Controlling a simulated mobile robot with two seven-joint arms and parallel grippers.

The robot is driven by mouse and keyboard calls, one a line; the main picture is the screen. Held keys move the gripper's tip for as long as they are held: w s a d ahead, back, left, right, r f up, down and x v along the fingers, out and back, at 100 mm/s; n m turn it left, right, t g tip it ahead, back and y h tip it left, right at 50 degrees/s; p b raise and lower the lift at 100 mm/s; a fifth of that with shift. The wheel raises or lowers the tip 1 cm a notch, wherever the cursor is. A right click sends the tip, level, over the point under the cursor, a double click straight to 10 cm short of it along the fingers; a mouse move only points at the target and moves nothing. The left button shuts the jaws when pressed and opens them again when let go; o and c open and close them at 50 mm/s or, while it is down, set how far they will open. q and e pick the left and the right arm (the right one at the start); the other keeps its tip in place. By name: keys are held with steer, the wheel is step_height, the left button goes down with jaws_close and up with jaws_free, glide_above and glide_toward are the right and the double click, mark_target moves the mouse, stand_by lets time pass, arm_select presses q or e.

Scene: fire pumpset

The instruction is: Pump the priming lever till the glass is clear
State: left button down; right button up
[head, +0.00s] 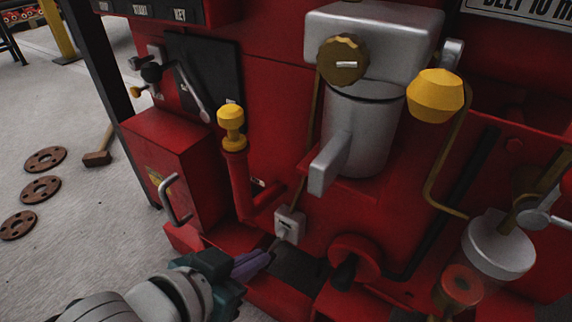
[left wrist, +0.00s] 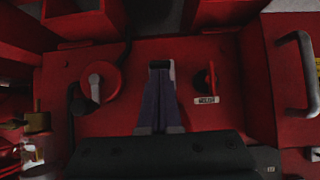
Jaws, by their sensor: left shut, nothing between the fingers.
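My left gripper (head: 268,258) reaches in from the lower left with its purple fingers shut and empty. Its tips are just below a small grey box with a thin lever (head: 289,224) on the red pump front. In the left wrist view the closed fingers (left wrist: 159,92) point at that box (left wrist: 160,64) and partly cover it; I cannot tell whether they touch it. I cannot be sure that this is the priming lever. A pale, clear-looking cylinder (head: 498,245) at the lower right may be the glass; its contents are not clear to see. My right gripper is not in view.
A red pipe with a yellow cap (head: 231,128) stands left of the box. A red round part with a black handle (head: 355,258) sits to its right. A red cabinet with a grey handle (head: 175,200) is at left. Rusty discs (head: 42,189) lie on the open floor.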

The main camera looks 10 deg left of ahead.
arm_select(q)
steer(key=w+r+p+v, duration=0.1)
steer(key=r+p+v, duration=0.1)
steer(key=p+v, duration=0.8)
steer(key=shift+s+r, duration=0.7)
steer(key=shift+s, duration=0.1)
steer(key=shift+a, duration=0.1)
steer(key=s+a+r+g+y+p, duration=0.1)
steer(key=s+r+g+p, duration=0.1)
steer(key=r+p, duration=2.7)
steer(key=s+a+r+n+g+y+p, duration=0.1)
steer(key=s+r+p, duration=0.3)
steer(key=r+p, duration=2.6)
steer(key=s+a+r+n+g+y+p, duration=0.1)
steer(key=s+a+r+g+p, duration=0.2)
steer(key=r+p, duration=2.6)
step_height(320, 180, up, 12)
steer(key=shift+s, duration=0.15)
